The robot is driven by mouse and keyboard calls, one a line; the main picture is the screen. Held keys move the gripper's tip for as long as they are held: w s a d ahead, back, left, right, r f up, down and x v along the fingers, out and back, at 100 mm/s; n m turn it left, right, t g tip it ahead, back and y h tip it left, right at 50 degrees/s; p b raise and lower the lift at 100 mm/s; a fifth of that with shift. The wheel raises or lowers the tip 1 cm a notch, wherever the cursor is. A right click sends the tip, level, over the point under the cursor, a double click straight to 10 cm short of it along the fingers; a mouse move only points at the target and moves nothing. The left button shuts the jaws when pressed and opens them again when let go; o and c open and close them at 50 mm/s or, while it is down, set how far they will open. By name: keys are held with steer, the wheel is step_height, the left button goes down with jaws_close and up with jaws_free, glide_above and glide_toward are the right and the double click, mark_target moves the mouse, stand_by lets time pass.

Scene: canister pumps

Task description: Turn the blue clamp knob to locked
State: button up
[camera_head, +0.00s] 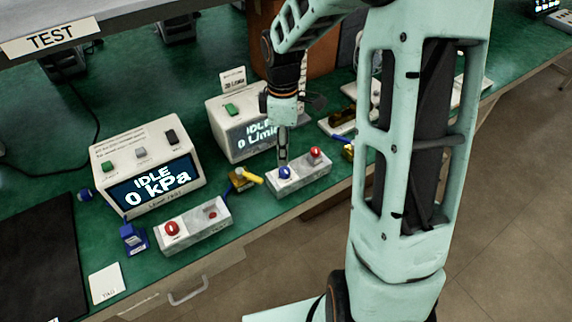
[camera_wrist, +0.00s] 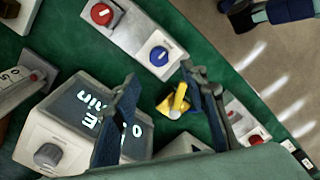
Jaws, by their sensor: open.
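The blue knob (camera_head: 285,172) is round and sits on the left end of a pale grey block (camera_head: 311,180), with a red knob (camera_head: 316,153) at the block's right end. In the wrist view the blue knob (camera_wrist: 159,56) shows a white mark, but its setting cannot be read. My gripper (camera_head: 283,154) points down just above and behind the blue knob in the head view. The blue knob appears beyond the fingertips, and no contact shows.
A brass valve with a yellow handle (camera_head: 249,176) stands left of the block. A meter box (camera_head: 240,125) reading IDLE stands behind it. Another IDLE 0 kPa box (camera_head: 147,162) and a second red-knob block (camera_head: 194,228) are further left. The table's front edge is close.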

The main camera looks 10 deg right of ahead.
mark_target(284, 170)
step_height(284, 170, down, 8)
steer(key=shift+f, duration=0.1)
stand_by(0.4)
jaws_close()
